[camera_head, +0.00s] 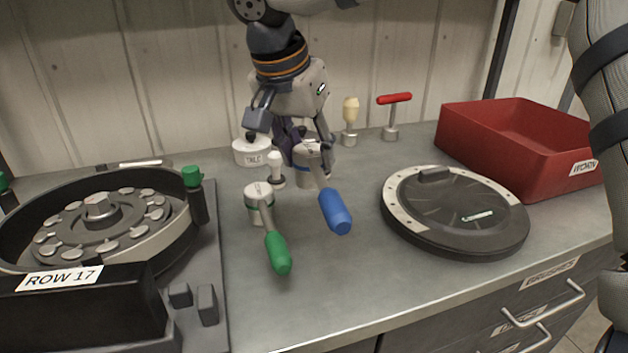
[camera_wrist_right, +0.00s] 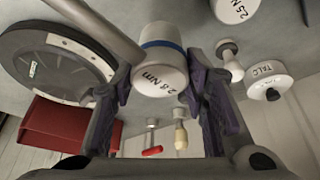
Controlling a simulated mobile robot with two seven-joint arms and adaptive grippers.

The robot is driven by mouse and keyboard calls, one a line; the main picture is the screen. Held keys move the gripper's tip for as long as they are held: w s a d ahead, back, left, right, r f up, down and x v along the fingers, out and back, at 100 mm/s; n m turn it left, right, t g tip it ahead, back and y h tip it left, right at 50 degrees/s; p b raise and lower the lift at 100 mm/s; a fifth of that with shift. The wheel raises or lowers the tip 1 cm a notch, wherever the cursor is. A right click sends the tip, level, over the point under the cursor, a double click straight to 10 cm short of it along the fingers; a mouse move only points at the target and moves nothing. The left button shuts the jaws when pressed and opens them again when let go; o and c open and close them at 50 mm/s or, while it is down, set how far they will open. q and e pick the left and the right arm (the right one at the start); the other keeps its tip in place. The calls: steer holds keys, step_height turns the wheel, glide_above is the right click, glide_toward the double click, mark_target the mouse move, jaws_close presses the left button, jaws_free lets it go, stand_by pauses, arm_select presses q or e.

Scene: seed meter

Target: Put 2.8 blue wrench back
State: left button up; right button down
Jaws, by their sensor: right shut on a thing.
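The blue wrench (camera_head: 335,212) has a blue handle angled toward the front right and a pale round head. In the right wrist view its head, marked 2.8 Nm with a blue band (camera_wrist_right: 160,72), sits between my fingers. My right gripper (camera_head: 300,150) reaches down from above and is shut on that head. I cannot tell whether the head touches the bench. A green wrench (camera_head: 277,250) stands just left of it on the bench; its head, marked 2.5 N, shows in the right wrist view (camera_wrist_right: 234,8). My left gripper is not in view.
Left is the ROW 17 seed meter (camera_head: 60,280). Right are a black round cover (camera_head: 440,237) and a red WORN bin (camera_head: 520,165). Behind are a TALC tin (camera_head: 252,157), a brush (camera_head: 350,110) and a red-handled tool (camera_head: 394,99). The front-middle bench is clear.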

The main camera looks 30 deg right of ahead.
mark_target(305, 147)
steer(key=shift+w+x, duration=0.2)
steer(key=shift+x, duration=1.15)
steer(key=shift+w+x, duration=0.15)
steer(key=shift+x, duration=1.2)
steer(key=shift+w+x, duration=0.2)
steer(key=shift+x, duration=1.15)
steer(key=c, duration=0.9)
jaws_free()
steer(key=shift+f, duration=0.1)
steer(key=shift+c, duration=0.2)
steer(key=v, duration=1.2)
